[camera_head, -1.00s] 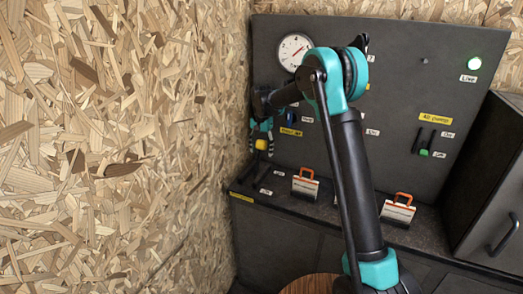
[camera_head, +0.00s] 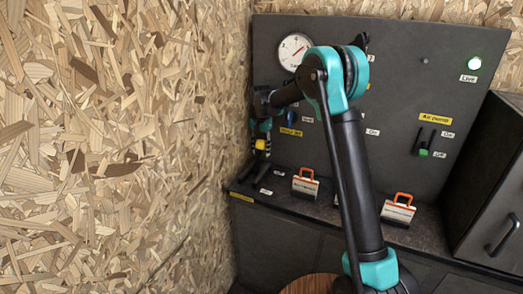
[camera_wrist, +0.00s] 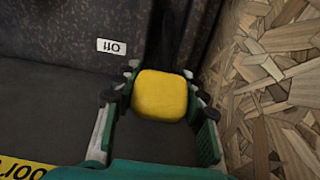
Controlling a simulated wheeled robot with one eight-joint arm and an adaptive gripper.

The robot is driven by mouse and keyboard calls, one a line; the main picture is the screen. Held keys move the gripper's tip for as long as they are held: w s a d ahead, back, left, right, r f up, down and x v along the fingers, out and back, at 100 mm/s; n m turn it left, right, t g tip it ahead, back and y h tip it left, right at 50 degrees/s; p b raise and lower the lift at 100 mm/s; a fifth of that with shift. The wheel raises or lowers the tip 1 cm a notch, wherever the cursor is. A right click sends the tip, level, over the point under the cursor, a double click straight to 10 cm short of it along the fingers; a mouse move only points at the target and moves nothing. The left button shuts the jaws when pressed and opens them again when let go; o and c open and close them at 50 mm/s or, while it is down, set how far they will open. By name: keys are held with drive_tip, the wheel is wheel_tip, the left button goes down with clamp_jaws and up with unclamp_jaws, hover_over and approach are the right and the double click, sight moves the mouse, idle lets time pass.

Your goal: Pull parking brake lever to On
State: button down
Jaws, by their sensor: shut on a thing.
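The parking brake lever has a dark shaft (camera_head: 247,171) and a yellow knob (camera_wrist: 160,95). It stands on the dark ledge in the left corner, close to the wooden wall. My gripper (camera_wrist: 160,110) is around the knob from above, with one finger on each side, and is shut on it. In the head view my gripper (camera_head: 261,152) points down at the knob. A white label reading "Off" (camera_wrist: 111,46) lies beside the lever in the wrist view. Most of the shaft is hidden below the knob there.
The chipboard wall (camera_head: 120,150) rises close on the left, beside my gripper. Two orange-handled switches (camera_head: 305,184) (camera_head: 398,209) stand on the ledge to the right.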

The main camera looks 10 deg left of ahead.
sight(258, 159)
drive_tip(key=shift+s+a+r+t+h, duration=0.2)
drive_tip(key=shift+s+a+r+t, duration=0.05)
drive_tip(key=shift+s+t, duration=0.3)
drive_tip(key=shift+s+a+r+t+h, duration=0.2)
drive_tip(key=shift+s+r+t, duration=0.05)
drive_tip(key=shift+s+t, duration=0.25)
drive_tip(key=s+t, duration=0.1)
drive_tip(key=s+a+t+h, duration=0.1)
drive_tip(key=s+t, duration=0.2)
drive_tip(key=shift+s+a+r+h, duration=0.1)
drive_tip(key=shift+a+r+h, duration=0.15)
drive_tip(key=shift+r+h, duration=0.1)
drive_tip(key=shift+s+a+f+t+h, duration=0.15)
drive_tip(key=shift+s+a+t, duration=0.1)
drive_tip(key=shift+s+t, duration=0.35)
drive_tip(key=shift+s+a+f+t+h, duration=0.2)
drive_tip(key=shift+s+t, duration=0.25)
drive_tip(key=shift+s, duration=0.3)
drive_tip(key=shift+s+a+f+t+h, duration=0.15)
drive_tip(key=shift+s+a+t, duration=0.1)
drive_tip(key=shift+s+t, duration=0.35)
drive_tip(key=shift+s, duration=0.15)
drive_tip(key=c, duration=0.8)
unclamp_jaws()
drive_tip(key=shift+c, duration=0.2)
drive_tip(key=v, duration=1.2)
drive_tip(key=shift+r, duration=0.1)
